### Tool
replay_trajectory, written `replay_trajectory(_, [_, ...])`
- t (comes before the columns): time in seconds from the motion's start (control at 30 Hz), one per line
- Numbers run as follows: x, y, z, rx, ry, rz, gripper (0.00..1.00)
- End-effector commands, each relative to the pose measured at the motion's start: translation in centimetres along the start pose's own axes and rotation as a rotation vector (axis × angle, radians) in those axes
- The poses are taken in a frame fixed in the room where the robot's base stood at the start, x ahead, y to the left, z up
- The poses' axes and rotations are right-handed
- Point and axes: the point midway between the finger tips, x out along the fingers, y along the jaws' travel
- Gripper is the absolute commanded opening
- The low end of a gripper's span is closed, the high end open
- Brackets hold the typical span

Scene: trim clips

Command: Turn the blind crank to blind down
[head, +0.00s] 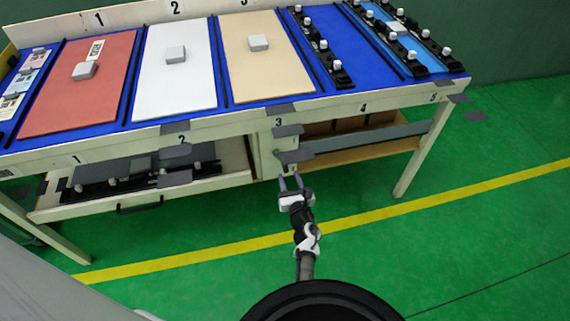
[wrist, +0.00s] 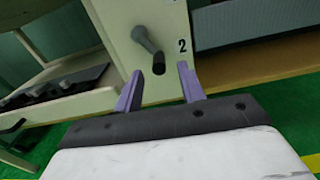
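A grey crank (wrist: 147,40) sticks out from a cream panel (wrist: 125,18) marked 2 in the wrist view. In the head view my gripper (head: 291,183) is in front of and below the middle of the bench. I cannot clearly make out the crank in that view. A grey ribbed panel (wrist: 250,25), possibly the blind, is right of the cream panel.
The bench top carries a red board (head: 60,105), a white board (head: 165,90) and a beige board (head: 280,72). A drawer (head: 238,170) with black parts stands out at left. Grey flaps (head: 295,156) jut out near my gripper. The green floor (head: 470,215) in front is clear.

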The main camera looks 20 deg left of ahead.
Motion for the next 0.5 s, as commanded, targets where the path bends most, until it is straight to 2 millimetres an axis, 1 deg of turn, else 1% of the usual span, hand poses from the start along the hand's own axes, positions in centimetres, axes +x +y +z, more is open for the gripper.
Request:
replay_trajectory(0.03, [1.2, 0.0, 0.1, 0.0, -0.002, 0.001, 0.4])
replay_trajectory(0.2, [4.1, 0.1, 0.1, 0.001, -0.002, 0.002, 0.4])
replay_trajectory(0.33, [5.7, 0.0, 0.0, 0.001, 0.0, 0.0, 0.4])
replay_trajectory(0.5, [6.7, 0.0, 0.0, 0.002, 0.0, 0.0, 0.4])
